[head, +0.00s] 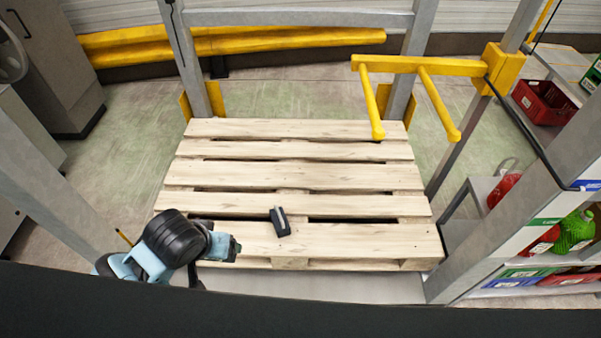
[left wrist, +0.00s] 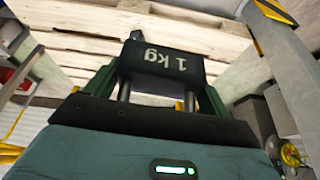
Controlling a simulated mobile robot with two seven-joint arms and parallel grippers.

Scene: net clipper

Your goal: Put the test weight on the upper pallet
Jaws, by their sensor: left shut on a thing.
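The test weight (left wrist: 162,62) is a black block marked "1 kg", shown upside down in the left wrist view. It sits between the green-edged fingers of my left gripper (left wrist: 158,90), which is shut on it. In the head view my left gripper (head: 237,248) is at the front left part of the upper pallet (head: 290,151), a wooden slatted platform. The weight is hard to make out there, and I cannot tell whether it touches the slats. My right gripper is not in view.
A small dark block (head: 280,222) lies on the pallet's front slats, right of my left gripper. Grey posts (head: 408,62) frame the pallet. A yellow barred arm (head: 420,66) juts over its back right. Shelves with crates (head: 540,272) stand right. Most slats are bare.

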